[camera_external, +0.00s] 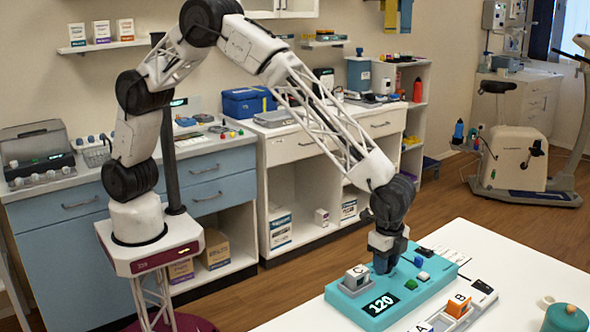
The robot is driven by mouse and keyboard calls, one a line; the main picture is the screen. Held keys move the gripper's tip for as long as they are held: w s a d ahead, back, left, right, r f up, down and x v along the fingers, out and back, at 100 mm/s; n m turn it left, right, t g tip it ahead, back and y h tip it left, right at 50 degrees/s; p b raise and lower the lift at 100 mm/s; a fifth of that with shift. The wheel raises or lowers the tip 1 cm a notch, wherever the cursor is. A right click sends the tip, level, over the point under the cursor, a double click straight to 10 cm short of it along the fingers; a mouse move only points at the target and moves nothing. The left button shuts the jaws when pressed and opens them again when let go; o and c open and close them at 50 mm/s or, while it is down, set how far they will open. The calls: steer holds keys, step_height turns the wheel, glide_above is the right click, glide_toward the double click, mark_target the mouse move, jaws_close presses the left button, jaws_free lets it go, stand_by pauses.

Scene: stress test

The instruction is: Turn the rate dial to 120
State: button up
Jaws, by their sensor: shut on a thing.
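A teal device (407,291) lies on the white table, with a dark display (381,303) that reads 120 in white figures. A grey block marked C (357,276) stands at its left end. My gripper (384,266) points down onto the device's top behind the display and is shut on what appears to be the rate dial. The fingers hide the dial, so its pointer and marks cannot be seen.
On the white table (520,270), a pale tray (436,322) with an orange block marked B (458,305) lies in front of the device. A teal-lidded pot (566,317) stands at the right. Counters and shelves stand behind; an exercise bike (520,155) is far right.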

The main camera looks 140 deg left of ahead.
stand_by(0.3)
steer(key=o, duration=0.9)
steer(key=shift+r, duration=3.85)
